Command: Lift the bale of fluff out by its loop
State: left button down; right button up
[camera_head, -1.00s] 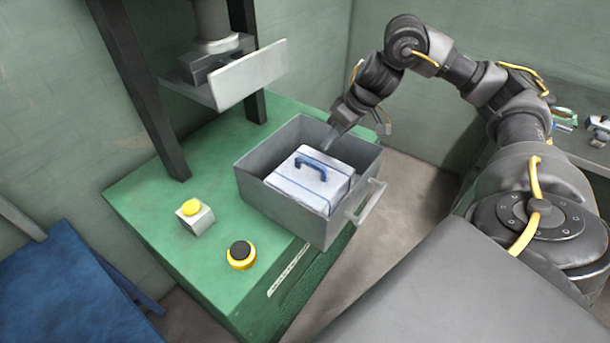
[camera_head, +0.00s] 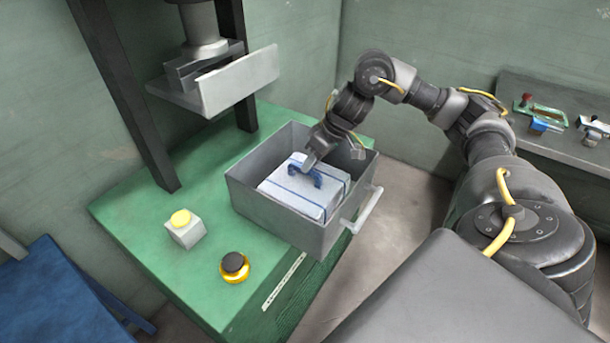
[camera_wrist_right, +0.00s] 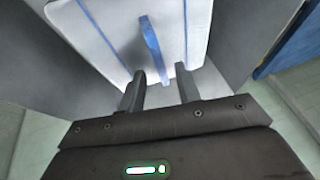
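The white bale (camera_head: 303,192) with blue straps sits inside the grey open-topped box (camera_head: 283,227), which stands on the green press table. A blue loop (camera_head: 317,181) stands up from the bale's top. My right gripper (camera_head: 309,163) is at the loop in the head view. In the right wrist view, its two fingers (camera_wrist_right: 160,92) are apart, with the blue loop (camera_wrist_right: 152,45) in front of them and its near end close to the gap. I cannot tell whether either finger touches the loop. My left gripper is not in view.
A press head with a grey plate (camera_head: 240,82) hangs behind and left of the box. A yellow button box (camera_head: 184,229) and a black-and-yellow knob (camera_head: 234,267) are on the green table (camera_head: 140,222). A bar handle (camera_head: 366,211) sticks out from the box's right side.

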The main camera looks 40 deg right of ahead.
aim_at(305, 184)
jog(key=x, duration=0.5)
jog(key=shift+d+r, duration=0.1)
grip_shut()
jog(key=shift+r, duration=0.1)
dwell(1.1)
